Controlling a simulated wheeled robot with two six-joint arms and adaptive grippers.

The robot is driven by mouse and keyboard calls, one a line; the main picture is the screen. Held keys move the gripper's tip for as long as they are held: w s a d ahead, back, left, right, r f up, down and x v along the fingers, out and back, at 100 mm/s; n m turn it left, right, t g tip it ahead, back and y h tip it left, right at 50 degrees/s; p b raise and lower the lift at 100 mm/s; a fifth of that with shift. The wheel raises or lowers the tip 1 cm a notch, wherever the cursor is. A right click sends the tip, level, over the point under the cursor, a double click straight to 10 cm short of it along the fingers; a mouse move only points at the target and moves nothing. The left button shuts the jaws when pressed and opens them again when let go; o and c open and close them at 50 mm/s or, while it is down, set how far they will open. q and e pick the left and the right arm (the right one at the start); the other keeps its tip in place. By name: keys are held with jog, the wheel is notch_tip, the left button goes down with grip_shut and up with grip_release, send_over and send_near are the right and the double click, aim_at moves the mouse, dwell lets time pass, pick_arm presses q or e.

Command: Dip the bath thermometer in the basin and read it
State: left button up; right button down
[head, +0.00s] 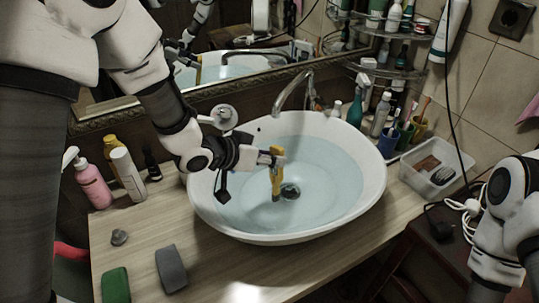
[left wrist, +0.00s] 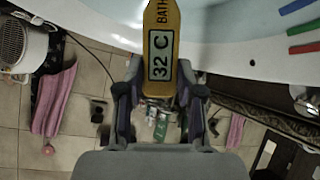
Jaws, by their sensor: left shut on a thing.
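My left gripper (head: 270,158) is shut on the upper part of the yellow bath thermometer (head: 276,178), which hangs nearly upright over the middle of the basin. The white oval basin (head: 372,187) holds pale blue water (head: 320,185). The thermometer's lower end shows near the dark drain (head: 290,191); I cannot tell how deep it is in the water. In the left wrist view the thermometer (left wrist: 161,25) stands between the fingers of my left gripper (left wrist: 160,95). Its label reads "32 C", with "BATH" partly cut off. My right gripper is out of view.
A chrome faucet (head: 292,89) arches behind the basin. A pink bottle (head: 93,185) and other bottles stand left. A grey block (head: 171,268) and a green block (head: 115,285) lie at the front left. Cups with brushes and a clear tray (head: 463,157) stand right. The counter's front middle is clear.

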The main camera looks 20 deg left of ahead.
pick_arm(q)
jog(key=shift+w+r, duration=0.1)
dwell(0.4)
jog(key=shift+w+d+p, duration=0.2)
jog(key=shift+d+p, duration=0.05)
jog(key=shift+p, duration=0.1)
jog(key=shift+w+d, duration=0.15)
jog(key=shift+s+a, duration=0.45)
jog(key=shift+a, duration=0.05)
jog(key=shift+w+d+p, duration=0.3)
jog(key=shift+p, duration=0.15)
jog(key=shift+w+d, duration=0.15)
jog(key=shift+d, duration=0.05)
